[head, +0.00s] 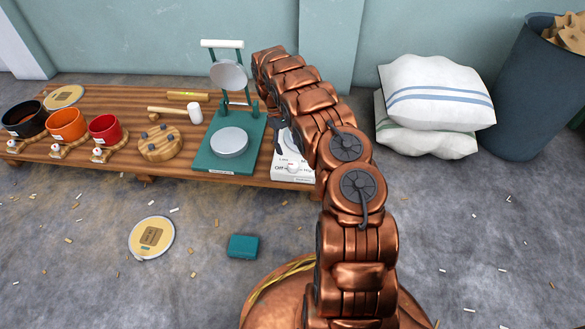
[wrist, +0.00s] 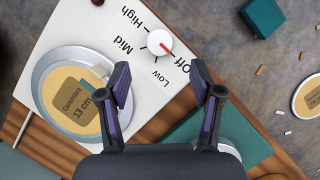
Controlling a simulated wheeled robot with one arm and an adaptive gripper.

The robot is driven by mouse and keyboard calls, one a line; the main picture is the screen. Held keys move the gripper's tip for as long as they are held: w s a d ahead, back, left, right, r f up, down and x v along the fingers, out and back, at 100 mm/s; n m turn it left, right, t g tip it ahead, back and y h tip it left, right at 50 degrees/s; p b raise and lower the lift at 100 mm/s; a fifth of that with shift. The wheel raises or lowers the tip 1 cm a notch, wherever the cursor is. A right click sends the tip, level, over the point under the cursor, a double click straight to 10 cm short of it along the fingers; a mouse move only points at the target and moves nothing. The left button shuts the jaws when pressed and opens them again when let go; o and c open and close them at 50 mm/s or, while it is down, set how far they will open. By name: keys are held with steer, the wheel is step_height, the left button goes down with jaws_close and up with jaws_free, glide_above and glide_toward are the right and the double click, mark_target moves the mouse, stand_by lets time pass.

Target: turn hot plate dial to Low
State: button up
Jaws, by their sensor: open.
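The hot plate (wrist: 75,38) is a white panel with High, Mid, Low and Off printed around a small dial. The dial (wrist: 158,42) is a white knob with a red pointer mark, which points toward Off. In the head view the hot plate (head: 291,178) is at the right end of the bench, partly hidden by my arm. My gripper (wrist: 162,75) is open and empty over the panel. The dial appears just beyond the gap between its fingertips, apart from both fingers. In the head view my gripper is mostly hidden behind the arm.
A round disc marked 13 cm (wrist: 72,98) sits in the metal ring on the hot plate. A green press (head: 208,158) stands close to its left. A teal box (head: 243,246) and another disc (head: 152,238) lie on the floor. Sacks (head: 437,100) lie at right.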

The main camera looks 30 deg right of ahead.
mark_target(293, 164)
steer(key=b+x, duration=0.3)
steer(key=x, duration=0.5)
steer(key=shift+w, duration=0.1)
steer(key=c, duration=1.1)
